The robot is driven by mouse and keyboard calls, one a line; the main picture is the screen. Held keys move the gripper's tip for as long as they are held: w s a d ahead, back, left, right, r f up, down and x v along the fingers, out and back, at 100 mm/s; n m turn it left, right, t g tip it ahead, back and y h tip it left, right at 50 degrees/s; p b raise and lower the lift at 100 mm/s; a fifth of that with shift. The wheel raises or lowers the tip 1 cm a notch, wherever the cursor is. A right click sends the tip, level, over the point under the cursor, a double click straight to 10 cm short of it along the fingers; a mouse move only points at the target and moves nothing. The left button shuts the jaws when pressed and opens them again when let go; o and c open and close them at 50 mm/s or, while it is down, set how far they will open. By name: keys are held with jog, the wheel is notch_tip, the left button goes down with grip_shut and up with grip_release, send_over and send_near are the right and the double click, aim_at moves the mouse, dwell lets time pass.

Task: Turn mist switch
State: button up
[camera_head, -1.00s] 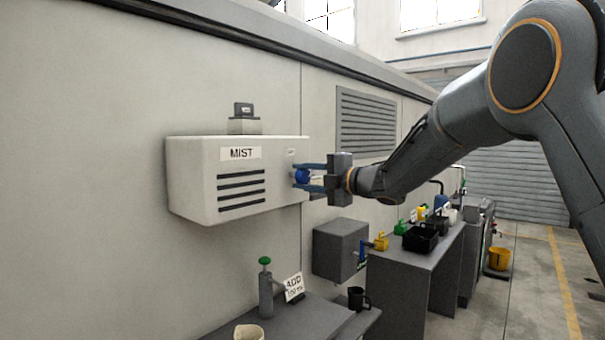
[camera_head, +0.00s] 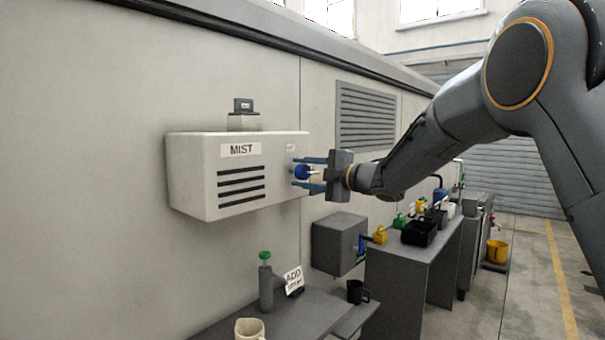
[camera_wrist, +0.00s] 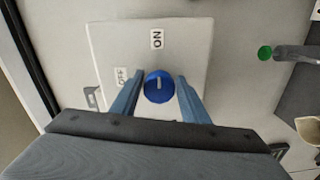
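The blue mist knob (camera_head: 301,172) is on the right end face of the white box labelled MIST (camera_head: 212,178). In the wrist view the knob (camera_wrist: 158,87) has a white mark that runs up the picture, in line with the ON label (camera_wrist: 157,39). The OFF label (camera_wrist: 121,76) is to its left. My gripper (camera_head: 308,173) is open, with its blue fingers on either side of the knob. The wrist view shows a small gap between each fingertip and the knob, with nothing held in my gripper (camera_wrist: 158,90).
A small dark block (camera_head: 243,106) sits on top of the box. Below are a bench (camera_head: 300,318) with a green-topped bottle (camera_head: 265,283), an ADD sign (camera_head: 293,281) and a dark mug (camera_head: 357,291). A grey wall box (camera_head: 338,245) is under my gripper. Open floor lies to the right.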

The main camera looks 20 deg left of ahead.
jog(key=shift+o, duration=0.8)
jog(key=b+v, duration=0.2)
jog(key=v, duration=0.5)
jog(key=shift+s+d, duration=0.2)
jog(key=shift+d, duration=0.15)
